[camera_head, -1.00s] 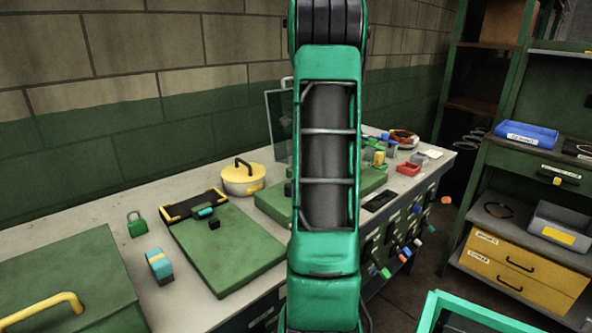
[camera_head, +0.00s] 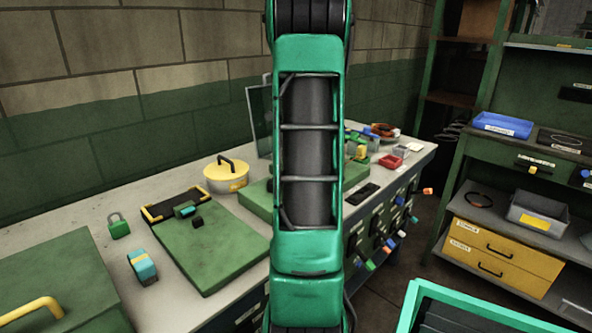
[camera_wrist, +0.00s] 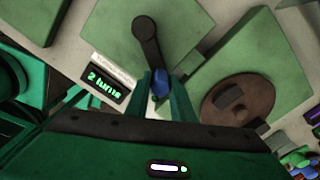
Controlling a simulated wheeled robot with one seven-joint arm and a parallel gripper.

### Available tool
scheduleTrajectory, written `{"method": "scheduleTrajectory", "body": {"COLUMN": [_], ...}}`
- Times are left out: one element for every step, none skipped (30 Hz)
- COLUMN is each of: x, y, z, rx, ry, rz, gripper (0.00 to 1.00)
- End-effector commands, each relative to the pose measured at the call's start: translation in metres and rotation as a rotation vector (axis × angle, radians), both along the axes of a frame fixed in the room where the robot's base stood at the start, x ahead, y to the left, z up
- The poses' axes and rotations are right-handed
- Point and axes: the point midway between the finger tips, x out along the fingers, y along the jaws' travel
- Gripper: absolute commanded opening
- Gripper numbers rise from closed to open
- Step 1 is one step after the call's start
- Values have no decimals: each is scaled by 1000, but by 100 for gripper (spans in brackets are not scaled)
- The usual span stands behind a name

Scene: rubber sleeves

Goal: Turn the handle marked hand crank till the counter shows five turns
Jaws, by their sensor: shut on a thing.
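In the wrist view the hand crank has a black arm (camera_wrist: 150,42) pivoted on a green plate (camera_wrist: 105,28). Its blue handle (camera_wrist: 161,86) is at the near end of the arm. My gripper (camera_wrist: 163,77) is shut on this handle, with one finger on each side. The counter (camera_wrist: 104,83) beside the plate shows "2 turns" in green. A pale label strip (camera_wrist: 113,68) lies along it, its text too blurred to read surely. In the head view my own arm hides the crank, the counter and my gripper.
A brown round disc (camera_wrist: 238,107) on another green plate lies right of the crank. Shelves with a blue tray (camera_head: 502,125) stand at right.

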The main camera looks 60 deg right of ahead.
Motion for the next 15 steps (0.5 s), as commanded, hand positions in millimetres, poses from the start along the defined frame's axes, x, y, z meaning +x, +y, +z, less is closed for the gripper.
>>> {"method": "scheduleTrajectory", "body": {"x": [4, 4, 4, 4, 3, 4, 4, 3, 3, 3, 2, 2, 2, 1, 1], "y": [3, 3, 3, 3, 3, 2, 2, 2, 2, 2, 1, 1, 1, 1, 0], "z": [1, 1, 1, 1, 1, 1, 1, 1, 1, 0, 0, 0, 0, 0, 0], "rx": [2, 2, 2, 2, 2, 2, 2, 2, 2, 2, 2, 2, 2, 1, 1], "ry": [-2, -2, -2, -2, -2, -2, -2, -2, -2, -2, -2, -2, -2, -2, -2], "rz": [12, 12, 12, 12, 12, 12, 13, 12, 11, 10, 9, 8, 7, 6, 6], "gripper": [0, 0, 0, 0, 0, 24, 31, 38, 40, 40, 40, 40, 40, 40, 40]}}
